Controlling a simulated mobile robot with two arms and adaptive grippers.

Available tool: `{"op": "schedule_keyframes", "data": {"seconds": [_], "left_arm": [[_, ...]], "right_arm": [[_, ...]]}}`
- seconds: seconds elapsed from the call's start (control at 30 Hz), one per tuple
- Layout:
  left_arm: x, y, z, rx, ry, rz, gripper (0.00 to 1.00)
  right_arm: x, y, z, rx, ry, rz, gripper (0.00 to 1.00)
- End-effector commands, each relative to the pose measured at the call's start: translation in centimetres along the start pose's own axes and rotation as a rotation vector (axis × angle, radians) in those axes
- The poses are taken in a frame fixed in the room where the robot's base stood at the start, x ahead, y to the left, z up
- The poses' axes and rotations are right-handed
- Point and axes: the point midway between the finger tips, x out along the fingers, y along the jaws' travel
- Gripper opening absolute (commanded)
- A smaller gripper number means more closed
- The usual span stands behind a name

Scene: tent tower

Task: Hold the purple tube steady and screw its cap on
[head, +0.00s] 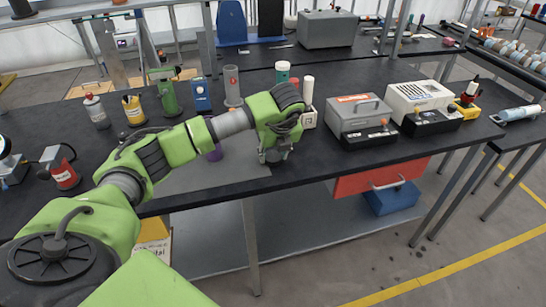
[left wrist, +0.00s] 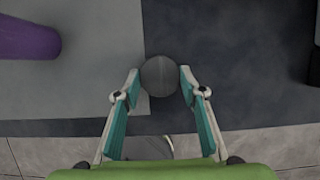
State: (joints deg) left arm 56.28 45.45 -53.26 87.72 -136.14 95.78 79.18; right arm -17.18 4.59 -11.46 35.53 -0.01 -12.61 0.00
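My left gripper (head: 274,157) points down near the bench's front edge, right of the tube. In the left wrist view, a round dark grey thing (left wrist: 160,76), which may be the cap, lies between the tips of my left gripper (left wrist: 160,77). The tips are close on both its sides; I cannot tell whether they press on it. My right gripper is not in view.
A grey mat (head: 190,181) covers part of the dark bench. Bottles and cylinders stand behind and left of my arm. A grey toolbox (head: 358,113) and a white box (head: 419,97) stand to the right. Bare bench lies between my left gripper and the toolbox.

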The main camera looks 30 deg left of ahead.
Motion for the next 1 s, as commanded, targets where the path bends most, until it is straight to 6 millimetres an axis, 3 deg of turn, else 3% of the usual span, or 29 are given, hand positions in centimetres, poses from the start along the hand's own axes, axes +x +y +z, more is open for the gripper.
{"op": "schedule_keyframes", "data": {"seconds": [0.37, 0.57, 0.67, 0.9, 1.0], "left_arm": [[-0.1, 0.0, 0.1, 0.0, 0.0, 0.0, 0.28], [-1.3, -0.1, 0.7, -0.002, -0.002, -0.002, 0.28], [-2.9, -0.2, 1.3, -0.003, -0.003, -0.006, 0.28], [-9.5, 3.4, 0.2, -0.001, -0.006, -0.005, 0.28], [-11.2, 5.2, -1.0, 0.002, -0.005, -0.001, 0.28]], "right_arm": [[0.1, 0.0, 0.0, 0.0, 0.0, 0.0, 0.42], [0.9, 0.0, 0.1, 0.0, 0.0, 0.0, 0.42], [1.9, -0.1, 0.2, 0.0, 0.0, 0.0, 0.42], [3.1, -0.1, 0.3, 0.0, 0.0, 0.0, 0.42], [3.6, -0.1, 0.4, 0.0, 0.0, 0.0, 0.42]]}}
